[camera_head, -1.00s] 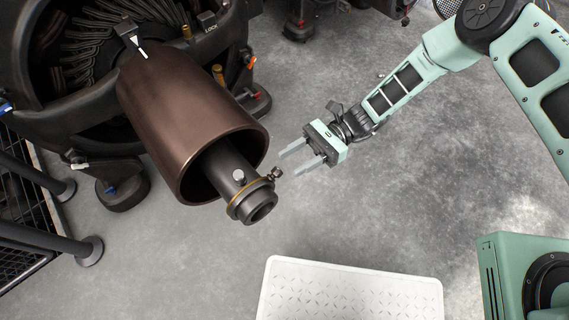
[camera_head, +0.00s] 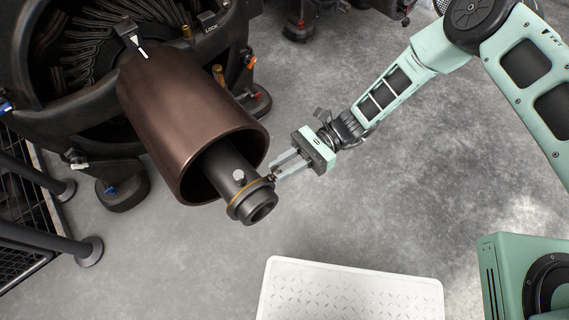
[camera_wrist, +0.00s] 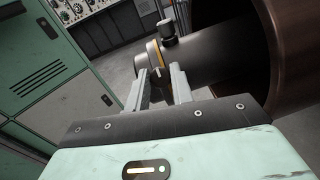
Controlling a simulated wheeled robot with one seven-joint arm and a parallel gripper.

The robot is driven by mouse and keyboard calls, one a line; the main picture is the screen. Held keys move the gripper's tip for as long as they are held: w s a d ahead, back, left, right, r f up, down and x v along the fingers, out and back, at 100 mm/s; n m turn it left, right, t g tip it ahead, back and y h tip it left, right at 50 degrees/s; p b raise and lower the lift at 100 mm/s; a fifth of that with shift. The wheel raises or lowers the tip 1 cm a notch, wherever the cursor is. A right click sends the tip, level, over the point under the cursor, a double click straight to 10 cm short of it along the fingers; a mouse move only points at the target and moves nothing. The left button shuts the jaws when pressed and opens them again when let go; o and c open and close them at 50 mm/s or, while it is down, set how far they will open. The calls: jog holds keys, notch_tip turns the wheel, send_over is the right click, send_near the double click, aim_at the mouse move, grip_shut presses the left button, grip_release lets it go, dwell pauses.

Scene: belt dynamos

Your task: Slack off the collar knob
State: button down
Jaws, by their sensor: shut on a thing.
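The dark collar (camera_head: 258,208) with a thin gold band sits on the end of a black tube that sticks out of a brown cylinder. My gripper (camera_head: 272,174) has its two fingers at the collar's right side, shut on the small collar knob there. The fingers mostly hide this knob. In the wrist view my gripper (camera_wrist: 162,84) reaches to the collar's gold band (camera_wrist: 154,54), with the knob mostly hidden between the fingers. A second, pale-topped knob (camera_head: 239,176) stands on top of the tube, and it also shows in the wrist view (camera_wrist: 167,31).
The wide brown cylinder (camera_head: 180,115) surrounds the tube close behind the collar. A large dark machine (camera_head: 70,45) stands at the upper left. A white textured platform (camera_head: 350,295) lies at the bottom. The grey floor (camera_head: 430,205) is open to the right.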

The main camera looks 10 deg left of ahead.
jog(key=shift+f+n, duration=0.1)
jog(key=shift+n, duration=0.2)
jog(key=shift+w+a+r+n+g+h+b, duration=0.2)
jog(key=shift+n+h+b, duration=1.15)
jog(key=shift+n, duration=2.35)
jog(key=shift+s+a+n+g+h+b, duration=0.1)
jog(key=shift+n+g+h+b, duration=0.4)
jog(key=shift+n+h, duration=2.4)
jog(key=shift+w+a+r+n+g+h+b, duration=0.15)
jog(key=shift+n+h+b, duration=0.85)
jog(key=shift+n, duration=3.5)
jog(key=shift+d, duration=0.1)
jog(key=c, duration=1.2)
grip_release()
jog(key=shift+c, duration=0.2)
